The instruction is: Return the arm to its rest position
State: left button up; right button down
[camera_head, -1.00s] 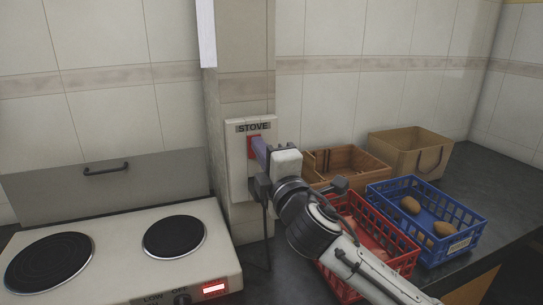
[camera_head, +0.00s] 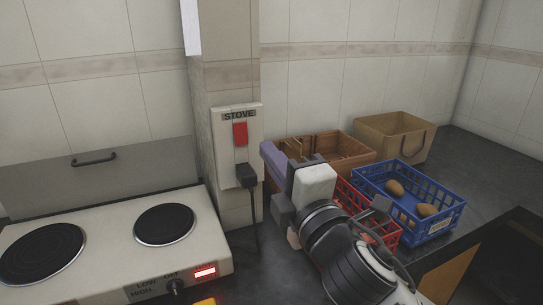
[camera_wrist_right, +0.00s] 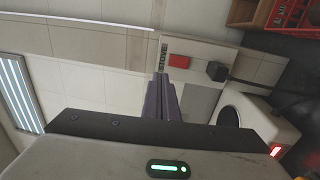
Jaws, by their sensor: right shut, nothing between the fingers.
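My right gripper (camera_head: 268,150) is shut and empty. Its purple fingers are just right of the wall panel labelled STOVE (camera_head: 227,172), apart from it. In the right wrist view the shut fingers (camera_wrist_right: 161,80) point toward the panel and its red switch (camera_wrist_right: 180,61). The red switch (camera_head: 240,133) is fully visible in the head view, with a black plug (camera_head: 246,175) below it. My left gripper is not in view.
The stove (camera_head: 110,250) with two dark plates and a lit red indicator (camera_head: 205,272) stands left. Right of my arm are a red crate (camera_head: 385,232), a blue crate (camera_head: 440,228) with potatoes, a wooden crate (camera_head: 345,150) and a tan box (camera_head: 400,140).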

jog(key=s+d+f+m+g+h, duration=0.2)
jog(key=s+d+f+m, duration=0.15)
jog(key=f, duration=0.45)
jog(key=s+d+f+m+g+h, duration=0.1)
jog(key=s+d+f+m+g, duration=0.2)
jog(key=f, duration=0.4)
jog(key=s+d+f+m+g+h, duration=0.2)
jog(key=d+f+m, duration=0.25)
jog(key=f, duration=0.35)
jog(key=s+d+f+m+g+h, duration=0.1)
jog(key=s+d+f+m+g, duration=0.35)
jog(key=s+f, duration=0.5)
jog(key=s+d+f+m+g, duration=0.35)
jog(key=s+f+m, duration=0.2)
jog(key=s, duration=0.65)
jog(key=w+a+f+t+y, duration=0.1)
jog(key=w+a+f+t, duration=0.1)
jog(key=f, duration=0.4)
jog(key=w+a+f+n+t+y, duration=0.1)
jog(key=w+a+f+t, duration=0.1)
jog(key=f, duration=0.4)
jog(key=shift+a+f+t, duration=0.15)
jog(key=shift+a+t, duration=0.45)
jog(key=shift+a, duration=0.05)
